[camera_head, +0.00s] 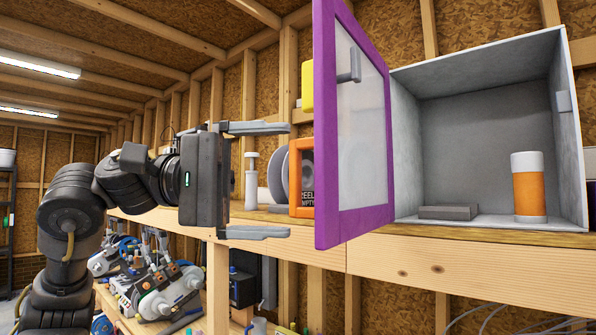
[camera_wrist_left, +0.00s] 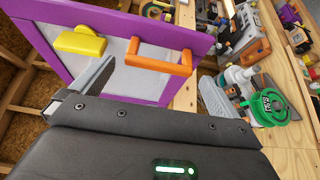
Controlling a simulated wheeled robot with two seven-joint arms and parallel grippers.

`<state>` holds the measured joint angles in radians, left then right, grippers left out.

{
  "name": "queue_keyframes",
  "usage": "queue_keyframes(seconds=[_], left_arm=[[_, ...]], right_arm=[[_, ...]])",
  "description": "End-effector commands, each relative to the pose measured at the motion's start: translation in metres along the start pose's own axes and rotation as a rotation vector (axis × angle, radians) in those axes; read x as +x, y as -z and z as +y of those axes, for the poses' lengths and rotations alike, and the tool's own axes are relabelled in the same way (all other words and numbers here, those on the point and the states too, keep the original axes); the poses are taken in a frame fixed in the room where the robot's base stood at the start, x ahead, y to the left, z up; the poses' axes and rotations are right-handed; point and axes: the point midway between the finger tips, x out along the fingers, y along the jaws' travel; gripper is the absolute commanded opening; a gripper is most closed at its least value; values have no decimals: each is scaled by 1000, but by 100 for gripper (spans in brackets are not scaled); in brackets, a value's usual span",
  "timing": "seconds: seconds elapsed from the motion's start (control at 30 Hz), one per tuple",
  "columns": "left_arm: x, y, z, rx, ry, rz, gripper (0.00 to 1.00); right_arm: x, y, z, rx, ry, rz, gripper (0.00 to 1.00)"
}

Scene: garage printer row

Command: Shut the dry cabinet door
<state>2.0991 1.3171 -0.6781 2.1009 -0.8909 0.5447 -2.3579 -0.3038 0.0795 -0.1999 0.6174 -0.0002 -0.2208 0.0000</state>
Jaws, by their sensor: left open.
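The dry cabinet (camera_head: 480,130) is a grey open-fronted box on the wooden shelf. Its purple-framed door (camera_head: 360,222) with a pale panel stands open, swung out at the cabinet's left side. A yellow latch (camera_wrist_left: 82,41) and an orange handle (camera_wrist_left: 160,63) are on the door's outer face. The handle (camera_head: 296,178) also shows in the head view, edge-on, left of the door. My left gripper (camera_head: 290,181) is open and faces that outer face. Its fingertips are above and below the handle's height, close to it; I cannot tell whether they touch it. My right gripper is out of view.
Inside the cabinet stand an orange jar (camera_head: 528,190) with white ends and a flat grey block (camera_head: 447,212). White reels (camera_head: 276,176) and a black sign are on the shelf behind the handle. A lower bench (camera_head: 205,322) holds several machines.

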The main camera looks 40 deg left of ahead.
Motion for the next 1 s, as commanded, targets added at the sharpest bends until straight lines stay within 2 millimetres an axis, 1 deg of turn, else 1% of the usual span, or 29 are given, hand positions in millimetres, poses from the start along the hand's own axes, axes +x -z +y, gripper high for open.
queue_keyframes(seconds=[0.03,0.1,0.3,0.63,1.0], left_arm=[[9,0,2,0,2,-1,100],[19,-1,2,0,1,-1,100],[36,0,1,1,0,1,100],[38,0,0,0,-2,1,100],[38,0,0,0,-2,1,52]], right_arm=[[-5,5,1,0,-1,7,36],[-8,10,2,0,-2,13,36],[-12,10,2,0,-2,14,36],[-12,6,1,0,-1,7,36],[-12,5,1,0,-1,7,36]])
